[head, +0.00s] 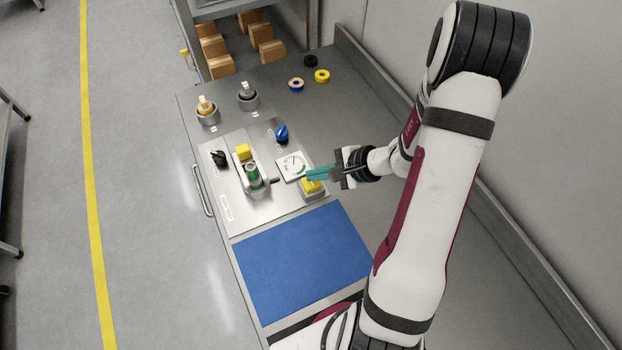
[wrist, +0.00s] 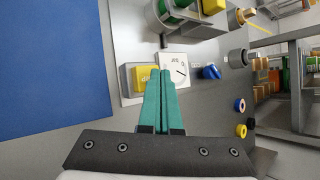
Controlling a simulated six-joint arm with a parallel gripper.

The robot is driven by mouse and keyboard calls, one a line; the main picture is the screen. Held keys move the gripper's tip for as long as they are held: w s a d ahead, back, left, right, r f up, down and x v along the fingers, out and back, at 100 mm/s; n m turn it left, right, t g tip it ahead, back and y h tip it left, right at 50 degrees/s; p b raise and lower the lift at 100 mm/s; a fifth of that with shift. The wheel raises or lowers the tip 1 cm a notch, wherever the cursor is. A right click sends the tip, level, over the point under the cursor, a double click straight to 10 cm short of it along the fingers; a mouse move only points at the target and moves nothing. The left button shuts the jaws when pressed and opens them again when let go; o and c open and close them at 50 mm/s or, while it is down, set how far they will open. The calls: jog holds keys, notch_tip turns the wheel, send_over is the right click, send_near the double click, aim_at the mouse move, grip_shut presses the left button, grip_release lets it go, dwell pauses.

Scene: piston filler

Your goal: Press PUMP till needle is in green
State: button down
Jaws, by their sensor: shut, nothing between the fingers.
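A yellow push button (head: 312,187) on a grey box stands at the right edge of the metal panel; it also shows in the wrist view (wrist: 140,79). No PUMP label is legible. A white square gauge (head: 290,166) lies beside it, with a green arc on its face. In the wrist view the gauge (wrist: 172,66) shows a dark needle; whether it lies in the green I cannot tell. My gripper (head: 308,174) has teal fingers, shut and empty, with tips close to the button and gauge. In the wrist view the fingers (wrist: 160,72) cover the button's right edge. Contact is unclear.
The panel holds a green cylinder (head: 252,174) in a metal fixture, a yellow block (head: 243,151), a black knob (head: 219,158) and a blue knob (head: 282,133). A blue mat (head: 303,259) lies in front. Tape rolls (head: 322,76) lie at the back.

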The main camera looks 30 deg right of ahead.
aim_at(316, 182)
jog(key=shift+f, duration=0.8)
dwell(0.7)
dwell(0.3)
jog(key=shift+r, duration=1.25)
jog(key=shift+r, duration=0.1)
jog(key=shift+r, duration=2.4)
